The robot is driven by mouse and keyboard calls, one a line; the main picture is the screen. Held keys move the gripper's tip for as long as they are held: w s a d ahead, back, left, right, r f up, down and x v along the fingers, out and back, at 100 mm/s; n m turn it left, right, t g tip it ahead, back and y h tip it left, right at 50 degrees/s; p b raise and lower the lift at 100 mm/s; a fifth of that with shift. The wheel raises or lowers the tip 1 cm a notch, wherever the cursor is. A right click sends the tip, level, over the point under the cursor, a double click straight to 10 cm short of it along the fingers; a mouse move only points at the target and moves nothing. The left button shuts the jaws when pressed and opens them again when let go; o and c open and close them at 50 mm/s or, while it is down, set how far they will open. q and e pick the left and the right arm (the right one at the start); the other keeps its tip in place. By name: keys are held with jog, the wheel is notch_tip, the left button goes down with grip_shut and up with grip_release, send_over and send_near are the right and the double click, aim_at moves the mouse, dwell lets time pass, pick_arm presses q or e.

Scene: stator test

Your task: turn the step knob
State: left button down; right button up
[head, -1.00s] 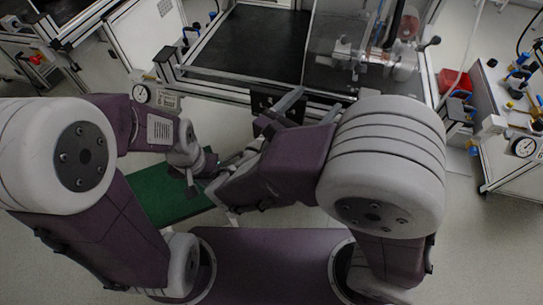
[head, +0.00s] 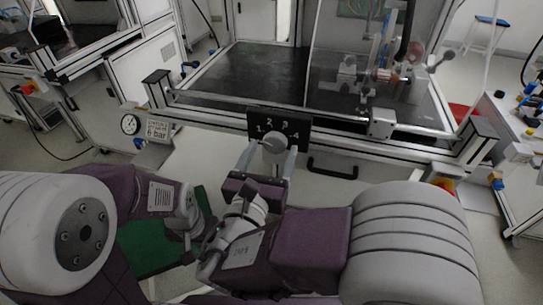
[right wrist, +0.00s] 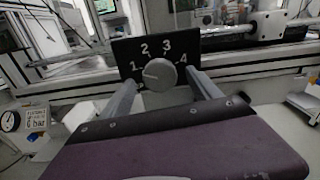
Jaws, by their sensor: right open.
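The step knob (head: 274,143) is a round grey knob on a black panel (head: 299,126) marked 1 to 4. In the right wrist view the knob (right wrist: 160,74) shows a faint mark on its left side, roughly toward the 1; the exact setting is hard to read. My right gripper (head: 271,151) is open, with one finger on each side of the knob. In the right wrist view small gaps seem to show between knob and fingers; contact cannot be told. My left gripper (head: 190,245) is low at the left, small and partly hidden, away from the panel.
The panel sits on the front of a framed bench with a dark top (head: 250,75) and a clear guard. A black handle (head: 333,168) is right of the panel. A pressure gauge (head: 130,124) and a 6 bar sign (head: 157,130) are at the left.

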jog(key=shift+w+d, duration=0.1)
jog(key=shift+w, duration=0.15)
jog(key=c, duration=1.4)
jog(key=shift+m, duration=0.3)
jog(key=m+b, duration=0.2)
jog(key=m, duration=0.2)
jog(key=shift+f, duration=0.1)
jog(key=shift+m+b, duration=1.2)
jog(key=shift+m, duration=0.9)
jog(key=o, duration=1.4)
